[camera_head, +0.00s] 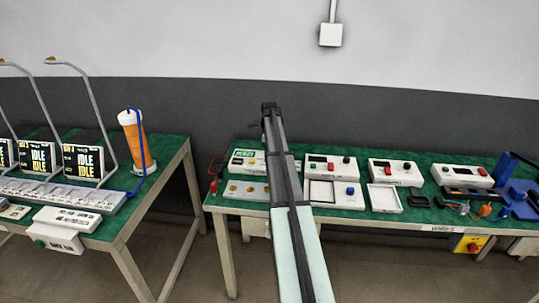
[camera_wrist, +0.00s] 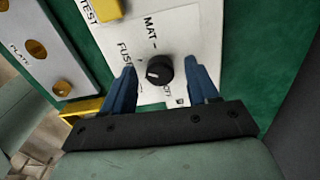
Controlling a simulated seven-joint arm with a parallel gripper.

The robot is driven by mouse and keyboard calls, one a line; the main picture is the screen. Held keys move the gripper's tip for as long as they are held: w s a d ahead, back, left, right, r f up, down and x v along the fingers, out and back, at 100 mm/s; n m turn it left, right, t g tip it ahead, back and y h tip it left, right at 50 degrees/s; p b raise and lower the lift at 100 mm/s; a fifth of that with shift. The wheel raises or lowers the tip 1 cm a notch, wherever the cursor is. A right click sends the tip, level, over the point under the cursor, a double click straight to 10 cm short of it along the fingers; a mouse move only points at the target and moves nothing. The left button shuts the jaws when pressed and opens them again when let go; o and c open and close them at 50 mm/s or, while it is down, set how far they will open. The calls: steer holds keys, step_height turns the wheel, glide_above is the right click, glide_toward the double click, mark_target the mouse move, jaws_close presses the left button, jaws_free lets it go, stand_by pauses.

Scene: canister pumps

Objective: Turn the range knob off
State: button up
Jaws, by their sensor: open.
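A black round knob (camera_wrist: 159,70) with a pale pointer line stands on a white plate (camera_wrist: 190,25) in the wrist view. Printed words around it include "MAT" and "FUSE"; other lettering is partly covered. My gripper (camera_wrist: 163,78) is open, with one blue finger to the left of the knob and one to the right. A narrow gap shows on each side of the knob, and whether either finger touches it I cannot tell. In the head view my own arm covers this plate, and the knob and fingers cannot be made out there.
A grey plate with yellow discs (camera_wrist: 37,49) lies left of the knob, and a yellow block (camera_wrist: 106,9) is above it. In the head view, white boxes (camera_head: 396,172) stand on the green bench, with a blue fixture (camera_head: 517,190) far right. A separate bench holds lit displays (camera_head: 84,161).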

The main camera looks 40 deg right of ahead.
steer(key=shift+f, duration=0.2)
steer(key=shift+c, duration=0.4)
steer(key=c, duration=1)
steer(key=shift+o, duration=0.2)
